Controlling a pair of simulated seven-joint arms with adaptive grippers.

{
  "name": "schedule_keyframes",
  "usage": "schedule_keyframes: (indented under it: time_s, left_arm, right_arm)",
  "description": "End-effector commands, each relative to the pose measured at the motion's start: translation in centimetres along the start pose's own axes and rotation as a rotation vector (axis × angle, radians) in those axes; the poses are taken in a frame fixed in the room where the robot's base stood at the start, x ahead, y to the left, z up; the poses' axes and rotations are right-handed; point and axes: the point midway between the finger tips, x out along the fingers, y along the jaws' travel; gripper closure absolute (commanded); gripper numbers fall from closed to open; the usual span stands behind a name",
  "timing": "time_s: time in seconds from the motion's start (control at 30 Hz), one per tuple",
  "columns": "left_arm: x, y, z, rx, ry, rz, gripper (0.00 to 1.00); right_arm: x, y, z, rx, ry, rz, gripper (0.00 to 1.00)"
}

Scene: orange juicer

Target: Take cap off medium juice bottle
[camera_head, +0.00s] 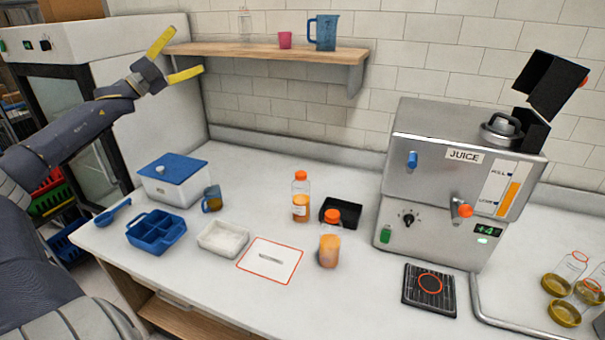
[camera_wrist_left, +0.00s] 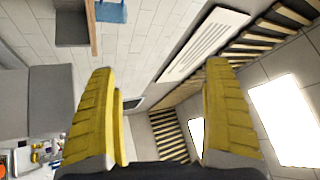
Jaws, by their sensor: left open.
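Two juice bottles with orange caps stand upright on the white counter: a rear bottle (camera_head: 301,205) and a front bottle (camera_head: 329,250). Both hold orange juice, and their orange caps (camera_head: 301,175) (camera_head: 333,216) are on. I cannot tell for certain which is the medium one. My left gripper (camera_head: 187,52) is raised at the upper left, near the left end of the wall shelf and well away from the bottles. Its yellow fingers are spread with nothing between them, as the left wrist view (camera_wrist_left: 160,115) also shows. My right gripper is not in view.
The juice machine (camera_head: 450,185) stands at right, with a black drip tray (camera_head: 430,290) in front. A black tray (camera_head: 338,209) sits beside the bottles. A blue caddy (camera_head: 155,232), white tray (camera_head: 223,239) and mug (camera_head: 212,199) stand left. A wooden shelf (camera_head: 260,50) juts from the wall.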

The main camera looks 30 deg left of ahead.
Motion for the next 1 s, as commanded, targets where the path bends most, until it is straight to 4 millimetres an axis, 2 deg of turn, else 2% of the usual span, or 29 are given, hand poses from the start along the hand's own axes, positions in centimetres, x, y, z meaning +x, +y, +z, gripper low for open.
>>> schedule_keyframes:
  time_s: [0.17,0.27,0.47,0.7,0.9,1.0]
  left_arm:
    - [-1.4,4.6,0.7,-0.133,-0.007,0.079,0.16]
    - [-2.5,8.5,1.1,-0.245,-0.020,0.145,0.16]
    - [-4.9,18.4,1.2,-0.521,-0.073,0.309,0.16]
    - [-7.3,30.3,-0.1,-0.843,-0.187,0.502,0.16]
    - [-8.7,38.5,-1.8,-1.056,-0.302,0.628,0.16]
    - [-9.2,41.5,-2.6,-1.129,-0.353,0.671,0.16]
  right_arm:
    - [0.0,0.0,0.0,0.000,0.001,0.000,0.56]
    - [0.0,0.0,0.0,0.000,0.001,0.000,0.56]
    - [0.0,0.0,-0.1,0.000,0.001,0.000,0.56]
    - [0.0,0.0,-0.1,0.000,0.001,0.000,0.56]
    - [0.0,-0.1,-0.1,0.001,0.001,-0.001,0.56]
    - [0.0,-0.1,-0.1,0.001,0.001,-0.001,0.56]
